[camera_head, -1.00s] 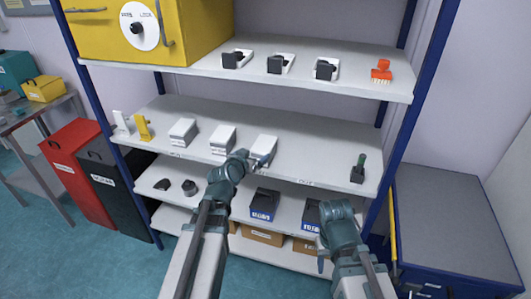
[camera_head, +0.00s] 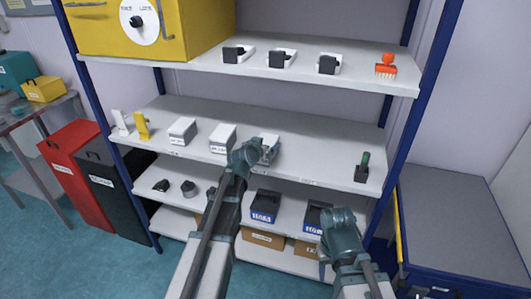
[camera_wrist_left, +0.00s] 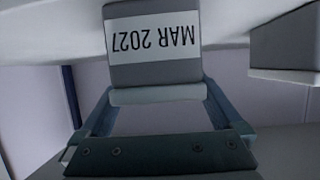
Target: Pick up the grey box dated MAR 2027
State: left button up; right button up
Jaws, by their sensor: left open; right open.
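The grey box dated MAR 2027 (camera_wrist_left: 150,75) fills the top middle of the left wrist view, its white label upside down. In the head view the box (camera_head: 269,139) stands on the middle shelf, partly hidden by my left gripper (camera_head: 262,152). My left gripper is open, and its fingers (camera_wrist_left: 157,92) lie to either side of the box's near end in the wrist view. I cannot tell whether they touch it. My right gripper (camera_head: 325,262) is open and empty, low in front of the lower shelves.
Two similar boxes, one further left (camera_head: 183,130) and one nearer (camera_head: 222,138), stand left on the same shelf (camera_head: 325,145). A dark stamp with a green handle (camera_head: 362,167) stands at its right. The shelf between is clear.

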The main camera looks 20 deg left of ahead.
pick_arm(q)
jog(key=shift+w+f, duration=0.2)
jog(key=shift+w, duration=0.2)
jog(key=shift+s+r, duration=0.1)
pick_arm(e)
jog(key=shift+f, duration=0.15)
pick_arm(q)
grip_shut()
